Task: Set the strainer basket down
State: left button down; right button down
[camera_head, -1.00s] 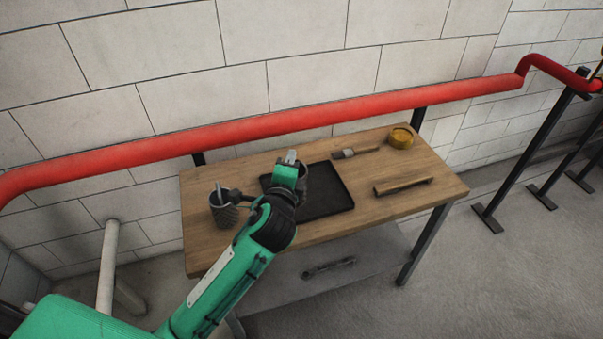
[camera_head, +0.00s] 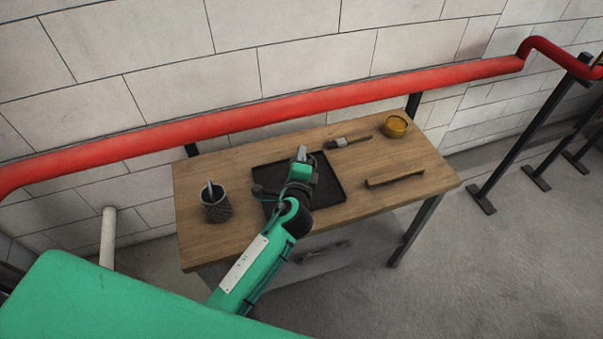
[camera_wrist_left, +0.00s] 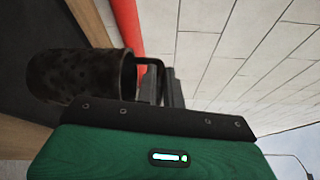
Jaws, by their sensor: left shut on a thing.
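The strainer basket (camera_wrist_left: 80,75) is a dark, pitted cylinder with a black loop handle, at the left of the left wrist view. My left gripper (camera_wrist_left: 163,84) is shut on its handle. In the head view my left gripper (camera_head: 300,172) is over the black tray (camera_head: 328,199) on the wooden table, and its arm and hand hide most of the basket. The tray fills the dark area behind the basket in the wrist view. I cannot tell whether the basket touches the tray. My right gripper is not in view.
On the wooden table (camera_head: 235,245) a dark cup (camera_head: 216,207) holding a tool stands left of the tray. A brush (camera_head: 348,143), a yellow tin (camera_head: 394,127) and a brown bar (camera_head: 395,180) lie right. A red pipe (camera_head: 250,115) runs behind along the wall.

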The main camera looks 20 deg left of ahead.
pick_arm(q)
notch_tip(320, 180, down, 3)
jog(key=shift+r, duration=0.2)
jog(key=shift+w+d+f+b, duration=0.1)
jog(key=shift+w+f+b, duration=0.1)
jog(key=shift+f, duration=1)
jog(key=shift+w+f+b, duration=0.1)
jog(key=shift+f+b, duration=0.05)
jog(key=shift+f, duration=1)
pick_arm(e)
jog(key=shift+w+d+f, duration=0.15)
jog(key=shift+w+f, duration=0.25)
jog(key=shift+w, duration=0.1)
pick_arm(q)
jog(key=shift+s, duration=0.1)
jog(key=shift+f, duration=0.1)
jog(key=c, duration=2)
grip_release()
jog(key=shift+f, duration=0.1)
jog(key=o, duration=0.5)
jog(key=shift+c, duration=0.2)
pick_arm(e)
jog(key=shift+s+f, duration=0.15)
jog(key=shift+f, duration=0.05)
